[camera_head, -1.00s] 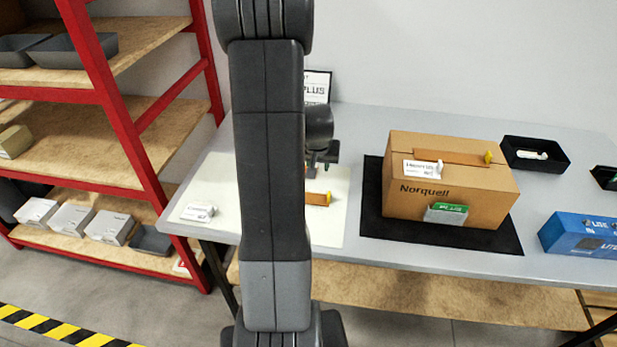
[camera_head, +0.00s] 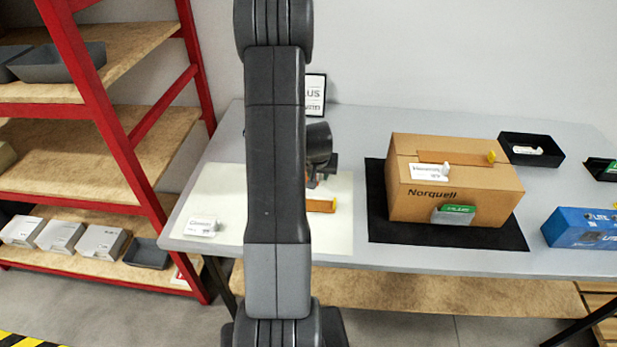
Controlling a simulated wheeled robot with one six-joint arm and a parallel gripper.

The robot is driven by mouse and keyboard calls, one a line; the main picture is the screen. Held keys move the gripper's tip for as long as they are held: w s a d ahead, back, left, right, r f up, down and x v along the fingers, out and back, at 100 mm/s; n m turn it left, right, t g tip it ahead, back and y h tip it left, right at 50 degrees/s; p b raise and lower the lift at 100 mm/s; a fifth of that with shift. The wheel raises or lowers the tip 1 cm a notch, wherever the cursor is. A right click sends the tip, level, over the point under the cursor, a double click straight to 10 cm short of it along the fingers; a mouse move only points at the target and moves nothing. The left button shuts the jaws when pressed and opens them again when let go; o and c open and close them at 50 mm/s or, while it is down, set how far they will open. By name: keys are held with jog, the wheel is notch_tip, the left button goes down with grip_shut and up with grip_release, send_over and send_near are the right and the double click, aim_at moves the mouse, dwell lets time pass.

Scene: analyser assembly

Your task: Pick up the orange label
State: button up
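An orange label (camera_head: 320,206) lies on the cream mat (camera_head: 220,185) on the grey table. My arm hides its left part, and only its right end shows. My gripper (camera_head: 318,183) is just behind and above the visible part of the label in this view. The fingers are dark, small and partly hidden by my own arm. I cannot tell whether they touch the label or how far apart they are.
A cardboard box (camera_head: 450,205) with an orange strip, a white label and a green label stands on a black mat (camera_head: 385,228). A white label (camera_head: 202,227) lies at the cream mat's front left. A black tray (camera_head: 545,160) and blue box (camera_head: 582,230) are at right. A red shelf (camera_head: 120,150) stands left.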

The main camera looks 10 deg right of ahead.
jog(key=shift+c, duration=0.2)
grip_shut()
